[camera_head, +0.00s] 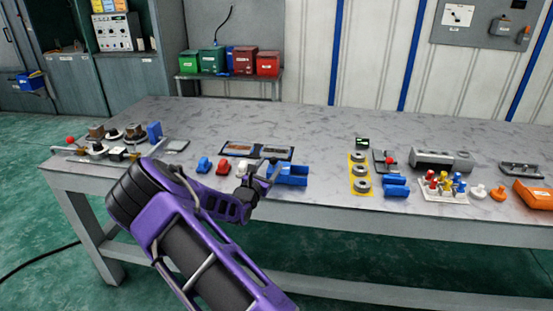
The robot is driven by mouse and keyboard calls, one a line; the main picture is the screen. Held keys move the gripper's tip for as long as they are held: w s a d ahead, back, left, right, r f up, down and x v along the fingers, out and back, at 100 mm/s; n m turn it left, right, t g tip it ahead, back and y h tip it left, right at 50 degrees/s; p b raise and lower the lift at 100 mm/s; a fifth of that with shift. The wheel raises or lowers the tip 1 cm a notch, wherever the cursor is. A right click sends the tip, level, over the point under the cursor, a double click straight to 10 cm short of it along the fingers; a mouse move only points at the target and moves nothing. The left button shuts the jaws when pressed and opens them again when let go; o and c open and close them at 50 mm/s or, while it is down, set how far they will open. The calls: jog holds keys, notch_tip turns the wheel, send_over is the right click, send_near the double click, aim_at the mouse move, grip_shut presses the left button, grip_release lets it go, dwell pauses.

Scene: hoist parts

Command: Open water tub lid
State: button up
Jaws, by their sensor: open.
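My purple arm reaches up from the bottom of the view to the table (330,150). My gripper (264,171) is at the table's front middle, small in the picture, with its jaws open. A blue box-shaped tub (293,177) stands just right of my gripper, and part of it is hidden behind the gripper. Another blue box (396,187) lies further right. No label is readable, so I cannot tell which one is the water tub. A separate lid is not clear at this size. I cannot tell whether the gripper touches the near tub.
Small blue (204,164) and red (223,167) blocks lie left of my gripper. A dark tray (256,151) lies behind it. A yellow strip with rings (360,174), coloured plugs (444,186) and an orange box (534,195) are to the right. The table's back is clear.

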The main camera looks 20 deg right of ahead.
aim_at(279, 163)
jog(key=x, duration=0.6)
jog(key=shift+w+d+b, duration=0.2)
jog(key=shift+d+b, duration=0.1)
jog(key=shift+b, duration=0.05)
grip_shut()
dwell(1.1)
